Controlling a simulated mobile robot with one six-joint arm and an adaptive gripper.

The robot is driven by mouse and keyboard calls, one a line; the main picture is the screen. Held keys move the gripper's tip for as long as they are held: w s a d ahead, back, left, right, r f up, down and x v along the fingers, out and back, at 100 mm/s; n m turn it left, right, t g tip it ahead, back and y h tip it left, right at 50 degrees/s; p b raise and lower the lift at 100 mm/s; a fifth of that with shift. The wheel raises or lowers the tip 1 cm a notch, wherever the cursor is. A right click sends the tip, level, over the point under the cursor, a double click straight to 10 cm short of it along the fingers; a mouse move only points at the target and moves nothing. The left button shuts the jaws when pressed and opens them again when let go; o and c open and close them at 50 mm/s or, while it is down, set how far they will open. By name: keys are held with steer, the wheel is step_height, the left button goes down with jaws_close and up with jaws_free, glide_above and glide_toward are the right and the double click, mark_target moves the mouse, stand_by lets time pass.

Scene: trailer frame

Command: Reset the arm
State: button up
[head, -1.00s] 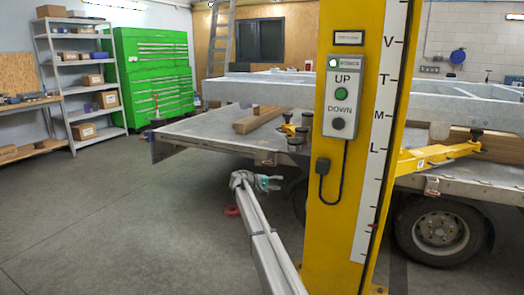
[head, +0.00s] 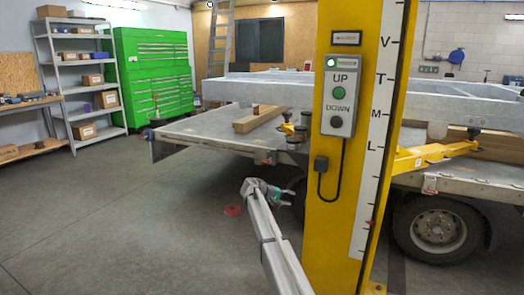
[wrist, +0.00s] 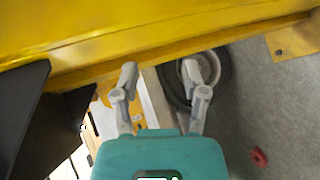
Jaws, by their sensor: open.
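My gripper (head: 290,193) is in the head view, low over the floor to the left of the yellow lift post. Its two grey fingers stand apart in the wrist view (wrist: 161,75), with nothing held between them. The yellow post (head: 352,200) carries a control box (head: 341,95) with a green UP button (head: 339,94) and a dark DOWN button (head: 337,122). A small lamp at the top of the box looks green. My gripper is below the box and apart from it.
The grey trailer frame (head: 290,90) lies above the trailer bed (head: 195,130), with wooden blocks (head: 258,119) between. A yellow support arm (head: 430,154) reaches right from the post. A wheel (head: 438,230) is at the right. A red object (head: 233,210) lies on the floor. The left floor is clear.

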steer(key=s+d+f+m+g+y, duration=0.1)
steer(key=s+d+f+y, duration=0.15)
steer(key=s, duration=0.55)
steer(key=s+d+f+g+y, duration=0.1)
steer(key=s+d+f, duration=0.15)
steer(key=s, duration=0.55)
steer(key=s+d+f+m+y, duration=0.1)
steer(key=s+d+f+y, duration=0.15)
steer(key=s, duration=0.55)
steer(key=s+a+f+m+g+y, duration=0.1)
steer(key=s+f+y, duration=0.15)
steer(key=s, duration=0.95)
steer(key=s+a+f+y, duration=0.1)
steer(key=s+y, duration=0.3)
steer(key=s, duration=0.9)
step_height(320, 180, up, 25)
steer(key=p, duration=2.5)
steer(key=shift+a+y, duration=0.15)
steer(key=shift+y, duration=0.1)
